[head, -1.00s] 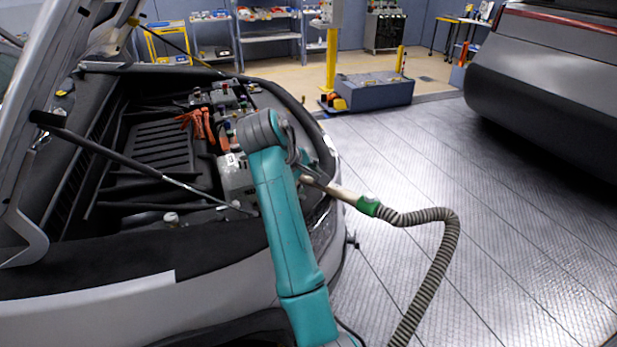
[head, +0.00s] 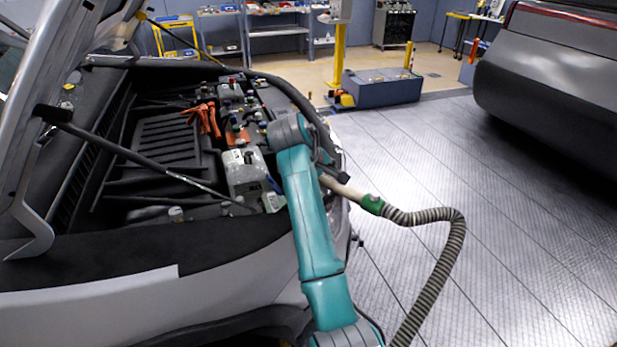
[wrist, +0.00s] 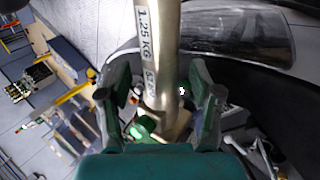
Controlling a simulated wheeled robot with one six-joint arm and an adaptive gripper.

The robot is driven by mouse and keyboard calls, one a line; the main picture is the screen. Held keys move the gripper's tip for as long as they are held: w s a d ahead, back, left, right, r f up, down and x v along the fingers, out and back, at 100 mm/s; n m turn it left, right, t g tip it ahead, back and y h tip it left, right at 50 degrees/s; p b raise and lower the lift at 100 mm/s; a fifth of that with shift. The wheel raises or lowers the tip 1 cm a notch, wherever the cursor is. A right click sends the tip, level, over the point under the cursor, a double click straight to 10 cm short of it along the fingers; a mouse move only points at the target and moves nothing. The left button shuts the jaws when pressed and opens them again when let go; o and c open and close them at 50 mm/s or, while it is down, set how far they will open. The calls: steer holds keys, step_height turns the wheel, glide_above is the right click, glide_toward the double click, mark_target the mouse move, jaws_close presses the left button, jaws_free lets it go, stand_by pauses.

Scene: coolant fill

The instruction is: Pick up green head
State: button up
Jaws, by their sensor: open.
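A green head (head: 372,204) sits between a pale tube (head: 342,189) and a ribbed grey hose, at the front right corner of the open car. My gripper (head: 330,168) is at the other end of the pale tube in the head view, partly hidden by my teal arm. In the wrist view my gripper (wrist: 158,98) is open, with one finger on each side of the tube (wrist: 157,45), which carries a weight label. A green part (wrist: 145,128) shows low between the fingers; I cannot tell if it is the same head. Contact is unclear.
The open engine bay (head: 160,150) holds orange cables (head: 206,119) and a grey unit (head: 243,172). The ribbed hose (head: 452,250) bends down to the floor. A grey lift base (head: 382,88) and a second car (head: 550,90) stand behind. The floor between is clear.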

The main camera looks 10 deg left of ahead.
steer(key=shift+x, duration=0.8)
jaws_close()
steer(key=shift+a+r, duration=0.1)
steer(key=shift+r, duration=0.1)
